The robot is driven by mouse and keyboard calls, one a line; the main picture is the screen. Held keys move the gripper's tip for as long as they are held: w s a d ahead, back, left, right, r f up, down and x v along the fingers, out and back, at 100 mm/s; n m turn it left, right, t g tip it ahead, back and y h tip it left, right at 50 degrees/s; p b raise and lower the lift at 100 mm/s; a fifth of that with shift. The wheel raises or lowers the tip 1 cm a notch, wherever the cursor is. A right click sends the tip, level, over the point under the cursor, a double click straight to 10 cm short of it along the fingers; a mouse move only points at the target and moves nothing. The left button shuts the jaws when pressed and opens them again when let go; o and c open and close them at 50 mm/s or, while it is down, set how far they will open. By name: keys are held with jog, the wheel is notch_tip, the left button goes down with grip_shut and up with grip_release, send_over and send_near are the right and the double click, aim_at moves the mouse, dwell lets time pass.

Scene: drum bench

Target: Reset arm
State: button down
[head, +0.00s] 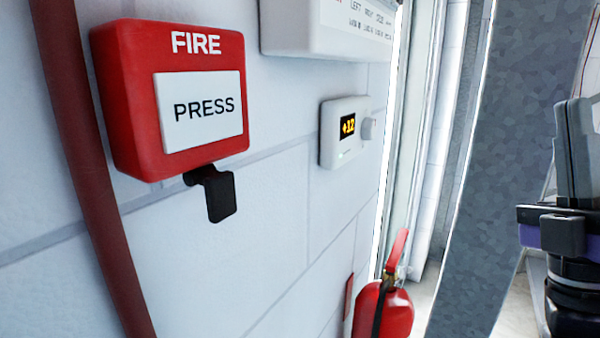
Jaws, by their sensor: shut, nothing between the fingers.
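My gripper (580,108) is at the right edge of the head view, pointing up, with its grey fingers together and nothing seen between them. Part of it is cut off by the frame edge. It is well apart from the wall and touches nothing that I can see. A red fire call box (124,95) with a white PRESS plate (203,108) is on the wall at the upper left. A black tab (219,194) hangs below the box.
A thermostat (331,145) with a lit display and a larger white box (318,38) are on the white wall. A dark red pipe (92,180) runs down the left. A red fire extinguisher (396,318) stands low by the doorway. A grey speckled panel (505,100) is left of my gripper.

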jog(key=s+a+f+m+g+h, duration=0.1)
jog(key=s+f+m+g+h, duration=0.15)
jog(key=f+m, duration=0.5)
jog(key=s+a+f+m+g+h, duration=0.1)
jog(key=f+m+g+h, duration=0.3)
jog(key=f, duration=0.6)
jog(key=s+a+f+m+g+h, duration=0.1)
jog(key=s+f+m+h, duration=0.15)
jog(key=f+m, duration=0.55)
jog(key=s+a+f+g+y, duration=0.1)
jog(key=s+a+f+g, duration=0.2)
jog(key=s+f, duration=0.7)
jog(key=s+a+f+g+y, duration=0.2)
jog(key=s+f+g, duration=0.4)
jog(key=s+f, duration=0.4)
jog(key=shift+s+a, duration=0.75)
jog(key=shift+s, duration=0.25)
